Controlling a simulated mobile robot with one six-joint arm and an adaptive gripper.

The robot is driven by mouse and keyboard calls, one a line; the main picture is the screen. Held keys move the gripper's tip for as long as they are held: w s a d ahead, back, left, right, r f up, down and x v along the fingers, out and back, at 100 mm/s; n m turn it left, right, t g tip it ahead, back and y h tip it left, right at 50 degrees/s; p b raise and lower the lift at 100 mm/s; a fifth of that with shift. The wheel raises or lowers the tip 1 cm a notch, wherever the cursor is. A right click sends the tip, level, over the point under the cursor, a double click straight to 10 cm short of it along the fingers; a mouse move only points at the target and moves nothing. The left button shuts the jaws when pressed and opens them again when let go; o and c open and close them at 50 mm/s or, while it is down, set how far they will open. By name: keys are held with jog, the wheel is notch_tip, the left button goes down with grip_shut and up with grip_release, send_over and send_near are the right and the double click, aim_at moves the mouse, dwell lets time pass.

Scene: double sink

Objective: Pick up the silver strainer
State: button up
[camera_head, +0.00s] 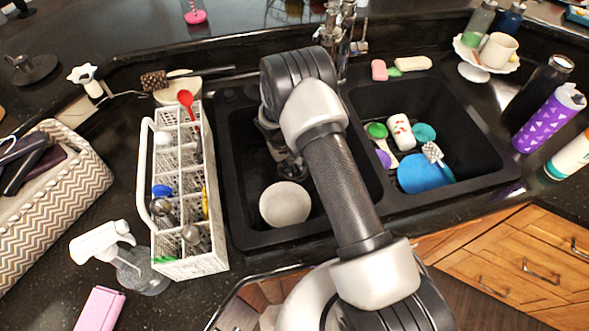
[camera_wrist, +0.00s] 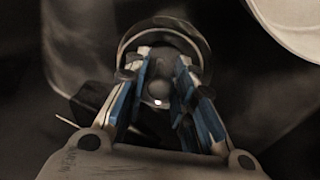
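The silver strainer (camera_wrist: 201,45) shows in the wrist view as a dark, round metal rim with a small knob-like centre. It sits low in the left sink basin (camera_head: 243,150). My gripper (camera_wrist: 160,68) is over it, with its blue-padded fingers apart on either side of the centre. A gap shows between the fingers, and I cannot tell whether either one touches the strainer. In the head view my gripper (camera_head: 291,167) is down inside the left basin. My arm covers much of that spot, and I cannot make out the strainer there.
A white bowl (camera_head: 285,204) lies in the left basin close to my gripper; its edge shows in the wrist view (camera_wrist: 292,22). A faucet (camera_head: 340,35) stands behind the sink. A white utensil rack (camera_head: 190,262) is left of it. The right basin holds a blue plate (camera_head: 420,175) and several items.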

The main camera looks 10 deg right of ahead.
grip_shut()
jog(key=shift+r, duration=0.1)
jog(key=d+p+v, duration=0.2)
jog(key=p+v, duration=0.1)
jog(key=v, duration=0.6)
jog(key=w+d+r+p+v, duration=0.1)
jog(key=d+p+v, duration=0.1)
jog(key=v, duration=0.8)
jog(key=n+y+b, duration=0.2)
jog(key=n+y, duration=0.1)
jog(key=n, duration=0.1)
send_near(292, 163)
jog(key=shift+w+d+f, duration=0.2)
jog(key=shift+w+f, duration=0.05)
jog(key=shift+f+b, duration=3.15)
jog(key=shift+f, duration=1.8)
